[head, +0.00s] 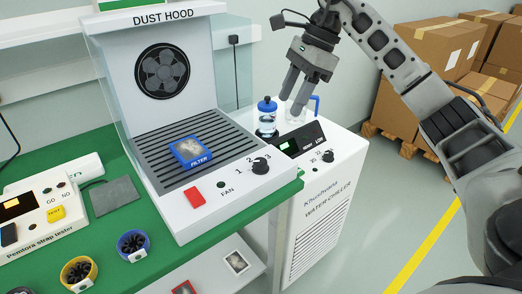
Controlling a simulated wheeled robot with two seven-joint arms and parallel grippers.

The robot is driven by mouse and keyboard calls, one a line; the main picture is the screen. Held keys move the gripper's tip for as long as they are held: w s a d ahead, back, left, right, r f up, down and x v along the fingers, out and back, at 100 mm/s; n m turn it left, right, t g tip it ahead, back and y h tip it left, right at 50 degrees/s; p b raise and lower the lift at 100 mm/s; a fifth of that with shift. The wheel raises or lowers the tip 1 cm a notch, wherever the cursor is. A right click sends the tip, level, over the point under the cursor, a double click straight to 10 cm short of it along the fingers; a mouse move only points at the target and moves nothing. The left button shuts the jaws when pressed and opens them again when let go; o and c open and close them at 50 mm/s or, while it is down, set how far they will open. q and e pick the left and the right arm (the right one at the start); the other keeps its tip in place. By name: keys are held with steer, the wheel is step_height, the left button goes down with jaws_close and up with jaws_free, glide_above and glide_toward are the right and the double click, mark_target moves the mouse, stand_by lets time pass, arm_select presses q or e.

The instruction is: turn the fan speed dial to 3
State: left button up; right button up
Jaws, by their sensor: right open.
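The fan speed dial (260,164) is a small black knob on the white front panel of the dust hood (215,190). The numbers 1, 2 and 3 are printed by it, with the word FAN to the left. Which number its pointer faces is too small to tell. My right gripper (293,97) is open and empty, fingers down, above and to the right of the dial and apart from it. It hangs in front of the bottles on the water chiller. My left gripper is not in view.
A red switch (194,196) sits left of the dial. A blue-framed filter (190,152) lies on the hood grille. The water chiller (325,195), with its own knob (327,156), stands close on the right. A blue-capped bottle (267,117) and a clear jug stand at its back.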

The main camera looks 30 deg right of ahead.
mark_target(262, 160)
steer(key=p+x, duration=0.1)
steer(key=x, duration=1.4)
steer(key=shift+a, duration=0.2)
steer(key=c, duration=1)
